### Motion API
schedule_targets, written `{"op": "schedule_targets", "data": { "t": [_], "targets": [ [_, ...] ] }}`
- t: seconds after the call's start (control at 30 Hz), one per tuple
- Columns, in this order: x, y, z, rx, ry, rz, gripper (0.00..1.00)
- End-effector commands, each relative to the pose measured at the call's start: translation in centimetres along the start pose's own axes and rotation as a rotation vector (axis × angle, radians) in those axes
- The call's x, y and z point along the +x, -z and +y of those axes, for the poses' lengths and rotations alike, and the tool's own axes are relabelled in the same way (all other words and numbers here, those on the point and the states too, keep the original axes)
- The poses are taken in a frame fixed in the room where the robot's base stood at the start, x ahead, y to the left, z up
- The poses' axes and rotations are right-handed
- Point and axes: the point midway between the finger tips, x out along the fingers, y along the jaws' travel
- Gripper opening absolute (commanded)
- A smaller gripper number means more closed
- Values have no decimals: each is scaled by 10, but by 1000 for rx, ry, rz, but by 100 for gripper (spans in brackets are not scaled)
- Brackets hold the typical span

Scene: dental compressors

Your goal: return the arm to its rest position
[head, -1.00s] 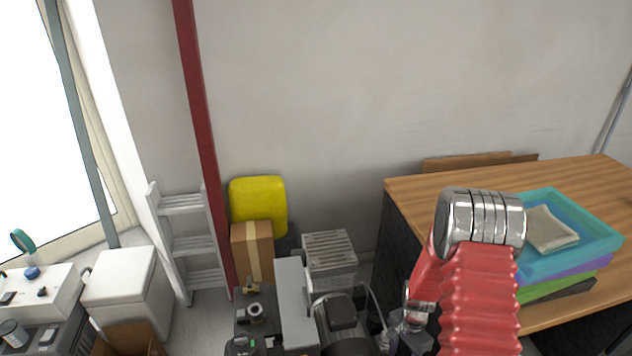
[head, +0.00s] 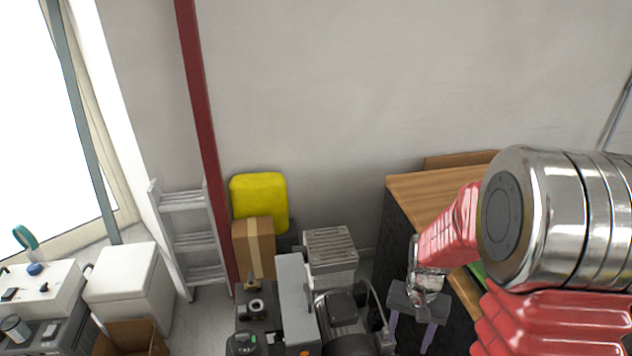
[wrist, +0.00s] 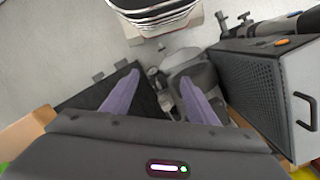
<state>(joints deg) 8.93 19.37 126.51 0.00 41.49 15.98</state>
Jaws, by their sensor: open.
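My arm, red with a polished metal joint, fills the right side of the head view and covers much of the wooden table (head: 430,190). My gripper (head: 411,338) hangs low left of that joint, beside the table's dark side. Its two purple fingers point down and are apart. In the wrist view the fingers (wrist: 160,82) are spread with nothing held between them. Dark machine parts (wrist: 180,68) and the floor show beyond them.
Compressor equipment (head: 340,318) stands left of my gripper. A grey box with a handle (wrist: 262,95) is at right in the wrist view. A yellow case (head: 258,200), a cardboard box (head: 253,248) and a ladder (head: 183,240) stand by the wall. The space above the equipment is clear.

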Motion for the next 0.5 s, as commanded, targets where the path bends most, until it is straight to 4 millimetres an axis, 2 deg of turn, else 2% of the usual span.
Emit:
{"op": "schedule_targets", "data": {
  "t": [0.1,0.5],
  "targets": [
    [-25,-12,-1,-57,6,27,53],
    [-92,-53,-1,-220,20,122,53]
  ]
}}
